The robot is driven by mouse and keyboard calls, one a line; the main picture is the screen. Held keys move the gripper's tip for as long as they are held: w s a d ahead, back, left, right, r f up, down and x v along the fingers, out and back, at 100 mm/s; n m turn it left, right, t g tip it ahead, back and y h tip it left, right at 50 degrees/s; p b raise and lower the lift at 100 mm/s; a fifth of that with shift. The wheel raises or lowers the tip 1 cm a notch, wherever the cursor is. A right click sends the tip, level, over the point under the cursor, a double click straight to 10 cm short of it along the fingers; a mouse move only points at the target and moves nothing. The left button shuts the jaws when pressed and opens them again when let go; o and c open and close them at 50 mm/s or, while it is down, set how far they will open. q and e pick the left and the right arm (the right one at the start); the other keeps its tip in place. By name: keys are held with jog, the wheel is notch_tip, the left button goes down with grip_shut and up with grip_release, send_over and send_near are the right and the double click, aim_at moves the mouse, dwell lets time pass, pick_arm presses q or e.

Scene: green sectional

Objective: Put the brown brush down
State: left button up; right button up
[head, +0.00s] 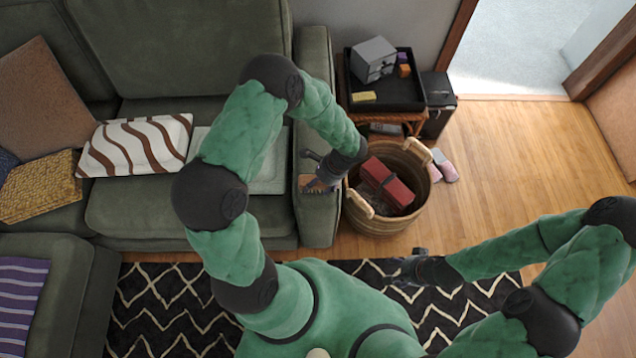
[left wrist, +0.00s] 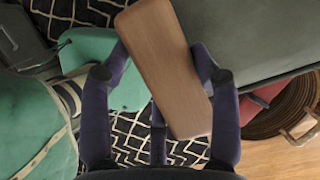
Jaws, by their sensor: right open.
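The brown brush (left wrist: 165,65) shows in the left wrist view as a long, flat wooden block between the fingers of my left gripper (left wrist: 160,65), which touch it on both sides. In the head view my left gripper (head: 318,180) is over the front of the sofa's right armrest (head: 318,220), with the brush (head: 307,183) partly hidden by it. I cannot tell whether the brush touches the armrest. My right gripper (head: 402,276) is open and empty above the dark rug.
A wicker basket (head: 372,220) with a red object (head: 386,182) stands right of the armrest. Behind it a side table carries a black tray (head: 400,98) with small items. Pink slippers (head: 444,167) lie on the floor. Pillows (head: 135,147) occupy the sofa; wooden floor at right is clear.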

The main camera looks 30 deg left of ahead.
pick_arm(q)
jog(key=o, duration=0.4)
jog(key=shift+r, duration=0.1)
jog(key=p+v, duration=0.5)
jog(key=v, duration=0.7)
jog(key=shift+s+d+f+n+t+h, duration=0.45)
jog(key=shift+s+d+f+n+h, duration=1.1)
jog(key=shift+s+f+n, duration=0.7)
jog(key=shift+s+d+f+n+t+h, duration=0.4)
jog(key=shift+s+d+f+n+h, duration=0.7)
jog(key=shift+s+d+f+n, duration=1.1)
jog(key=shift+s+d+f+n+t+h, duration=0.45)
jog(key=shift+s+d+f+n+h, duration=0.9)
jog(key=shift+s+f+n, duration=0.95)
jog(key=shift+w+r+n, duration=0.2)
jog(key=shift+w+n, duration=0.05)
jog(key=shift+w, duration=0.25)
